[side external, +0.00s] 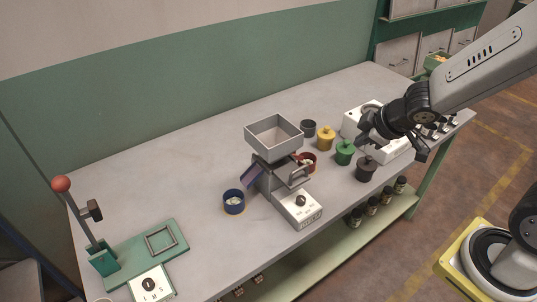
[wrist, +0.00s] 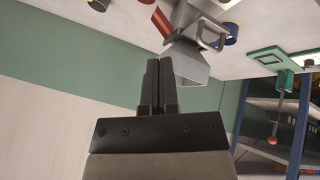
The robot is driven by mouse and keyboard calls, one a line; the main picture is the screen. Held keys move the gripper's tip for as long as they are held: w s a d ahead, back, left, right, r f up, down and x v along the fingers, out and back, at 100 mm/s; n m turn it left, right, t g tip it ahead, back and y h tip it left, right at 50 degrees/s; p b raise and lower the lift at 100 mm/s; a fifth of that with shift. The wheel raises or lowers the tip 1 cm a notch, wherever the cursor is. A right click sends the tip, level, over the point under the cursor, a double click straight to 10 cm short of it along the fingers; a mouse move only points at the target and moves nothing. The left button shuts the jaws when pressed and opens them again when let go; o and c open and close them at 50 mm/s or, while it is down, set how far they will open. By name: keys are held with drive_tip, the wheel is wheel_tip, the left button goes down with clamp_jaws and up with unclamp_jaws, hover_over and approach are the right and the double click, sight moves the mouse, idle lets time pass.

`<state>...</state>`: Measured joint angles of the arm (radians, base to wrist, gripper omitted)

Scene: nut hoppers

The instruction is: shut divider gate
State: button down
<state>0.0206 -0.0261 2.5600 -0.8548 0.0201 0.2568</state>
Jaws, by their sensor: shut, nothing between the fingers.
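The nut hopper, a grey open-topped box (side external: 273,134), stands on a small machine (side external: 300,207) with a dial in mid-table. A grey loop handle (side external: 299,174) sticks out at its side; I cannot tell for sure whether it belongs to the divider gate, or the gate's position. A purple chute (side external: 250,176) slopes to the left; a red chute (wrist: 162,22) shows in the wrist view. My gripper (side external: 363,132) is shut and empty, right of the hopper above the cups and apart from it. Its fingers (wrist: 159,84) lie together in the wrist view, with the hopper (wrist: 190,63) beyond them.
Yellow (side external: 326,138), green (side external: 345,152) and black (side external: 366,169) lidded pots stand near my gripper. A white box (side external: 395,147) is beneath it. A lever press (side external: 104,257) stands front left.

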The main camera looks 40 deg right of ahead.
drive_tip(key=s+a+n+g+y, duration=0.1)
drive_tip(key=a+n+y, duration=0.3)
drive_tip(key=n, duration=0.6)
drive_tip(key=shift+s+a+r+g+y, duration=0.35)
drive_tip(key=shift+s+a, duration=0.4)
drive_tip(key=shift+a, duration=0.25)
drive_tip(key=shift+w+a+f, duration=0.1)
drive_tip(key=w+a+f, duration=0.3)
drive_tip(key=w+f, duration=0.5)
drive_tip(key=shift+a+f, duration=0.15)
drive_tip(key=shift+f, duration=0.25)
idle(0.4)
drive_tip(key=shift+w, duration=0.1)
